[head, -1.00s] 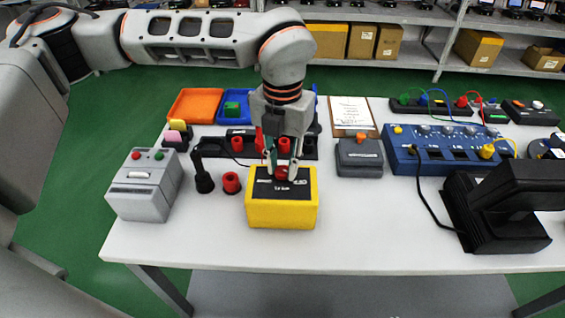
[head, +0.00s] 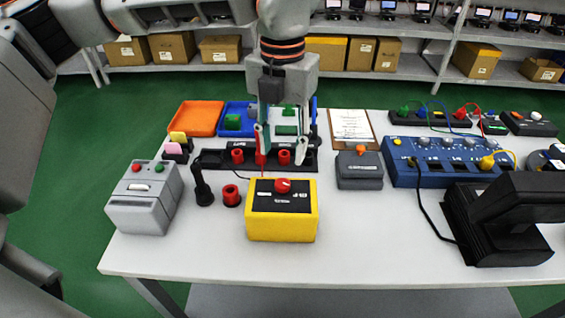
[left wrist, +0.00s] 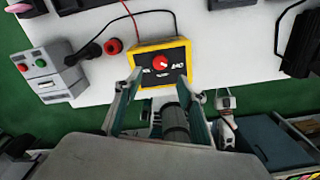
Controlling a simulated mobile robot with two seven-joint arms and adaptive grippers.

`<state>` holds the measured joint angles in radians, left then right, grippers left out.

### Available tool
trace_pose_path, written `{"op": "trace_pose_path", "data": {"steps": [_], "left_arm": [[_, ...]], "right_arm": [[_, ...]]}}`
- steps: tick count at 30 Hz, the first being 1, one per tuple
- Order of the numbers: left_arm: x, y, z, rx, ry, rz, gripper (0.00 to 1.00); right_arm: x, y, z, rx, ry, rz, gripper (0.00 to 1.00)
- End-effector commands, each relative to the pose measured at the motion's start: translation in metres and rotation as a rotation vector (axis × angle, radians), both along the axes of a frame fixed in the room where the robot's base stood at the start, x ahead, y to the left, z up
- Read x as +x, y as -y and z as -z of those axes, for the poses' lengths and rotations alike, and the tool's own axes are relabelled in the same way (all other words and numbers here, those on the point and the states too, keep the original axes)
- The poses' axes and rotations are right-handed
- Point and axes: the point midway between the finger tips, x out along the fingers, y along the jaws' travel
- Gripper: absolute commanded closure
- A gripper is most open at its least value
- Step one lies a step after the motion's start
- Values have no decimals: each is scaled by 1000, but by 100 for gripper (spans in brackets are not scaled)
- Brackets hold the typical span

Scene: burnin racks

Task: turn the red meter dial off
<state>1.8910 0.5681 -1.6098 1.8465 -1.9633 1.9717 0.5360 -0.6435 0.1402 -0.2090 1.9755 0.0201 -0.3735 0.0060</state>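The yellow meter box (head: 282,228) stands near the front middle of the white table. Its black top face carries the red dial (head: 283,186), which is free of any finger. The dial also shows in the left wrist view (left wrist: 161,62), with a light pointer mark on it. White lettering on the face is too blurred to read surely. My left gripper (head: 270,155) hangs above and behind the dial, its fingers apart and nothing between them; in the left wrist view its open fingers (left wrist: 164,85) point toward the box. My right gripper is not in view.
A grey box with red and green buttons (head: 146,200) stands at left. A black probe (head: 203,190) and a red cap (head: 231,196) sit beside the yellow box. A grey box with an orange knob (head: 359,170), a blue panel (head: 437,172) and a black stand (head: 480,235) are at right.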

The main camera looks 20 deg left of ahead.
Motion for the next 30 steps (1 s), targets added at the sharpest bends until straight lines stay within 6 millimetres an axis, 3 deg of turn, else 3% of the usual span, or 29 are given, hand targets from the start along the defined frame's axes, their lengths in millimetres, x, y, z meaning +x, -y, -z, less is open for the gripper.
{"op": "trace_pose_path", "data": {"steps": [3, 7, 23, 26, 30], "left_arm": [[1, 0, -18, 1, 2, -1, 60], [0, 0, -28, 0, 0, 1, 60], [0, 0, -33, 0, 1, 1, 60], [-1, 0, -49, 0, 13, 1, 60], [-4, 0, -93, -1, 38, 1, 60]], "right_arm": [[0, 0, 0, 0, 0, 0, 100], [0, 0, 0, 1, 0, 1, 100], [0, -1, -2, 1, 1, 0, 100], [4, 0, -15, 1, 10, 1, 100], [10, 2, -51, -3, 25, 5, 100]]}}
